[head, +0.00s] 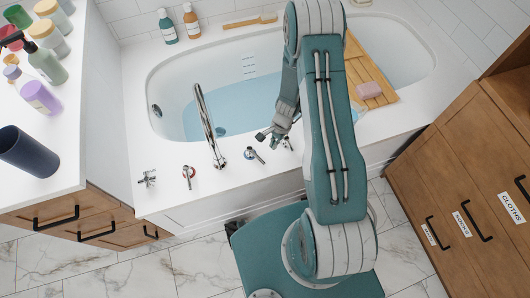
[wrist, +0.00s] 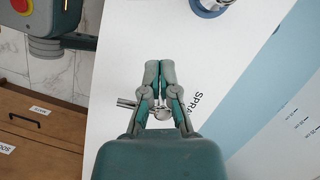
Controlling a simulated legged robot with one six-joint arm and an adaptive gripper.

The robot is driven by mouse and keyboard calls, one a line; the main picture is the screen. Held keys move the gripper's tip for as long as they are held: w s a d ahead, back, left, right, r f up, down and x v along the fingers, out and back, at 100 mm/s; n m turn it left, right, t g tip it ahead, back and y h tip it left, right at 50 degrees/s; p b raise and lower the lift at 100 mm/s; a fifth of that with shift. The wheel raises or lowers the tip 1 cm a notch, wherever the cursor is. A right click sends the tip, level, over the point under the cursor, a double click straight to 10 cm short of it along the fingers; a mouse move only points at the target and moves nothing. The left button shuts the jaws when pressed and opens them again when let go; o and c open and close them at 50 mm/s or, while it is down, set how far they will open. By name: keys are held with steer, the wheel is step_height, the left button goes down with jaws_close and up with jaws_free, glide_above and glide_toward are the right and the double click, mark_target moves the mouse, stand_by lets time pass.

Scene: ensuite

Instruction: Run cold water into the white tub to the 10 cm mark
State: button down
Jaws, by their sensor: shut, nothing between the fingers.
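The white tub (head: 165,72) holds pale blue water (head: 245,108). Several short level marks (head: 249,67) show on its far inner wall, at and above the waterline; their numbers are too small to read. A chrome spout (head: 207,125) arches over the tub; I cannot make out a stream. A red-ringed tap (head: 188,174) and a blue-ringed tap (head: 254,154) stand on the near rim; the blue ring also shows in the wrist view (wrist: 209,6). My gripper (head: 264,136) is shut and empty, over the rim. In the wrist view its fingertips (wrist: 159,66) partly cover a chrome handle (wrist: 126,103) beside lettering starting "SPRA".
A cross-handled tap (head: 147,178) stands at the rim's left. A wooden bath tray (head: 364,66) with a pink bar crosses the tub's right. Two bottles (head: 167,28) stand on the far rim. A bottle-covered counter is left, wooden drawers (head: 470,200) right.

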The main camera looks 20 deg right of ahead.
steer(key=shift+s+a+f, duration=0.3)
steer(key=shift+a, duration=0.35)
steer(key=shift+s+a+f, duration=0.25)
steer(key=shift+a+f, duration=0.05)
steer(key=shift+a, duration=0.3)
steer(key=shift+s+a+f, duration=0.3)
steer(key=shift+a, duration=0.35)
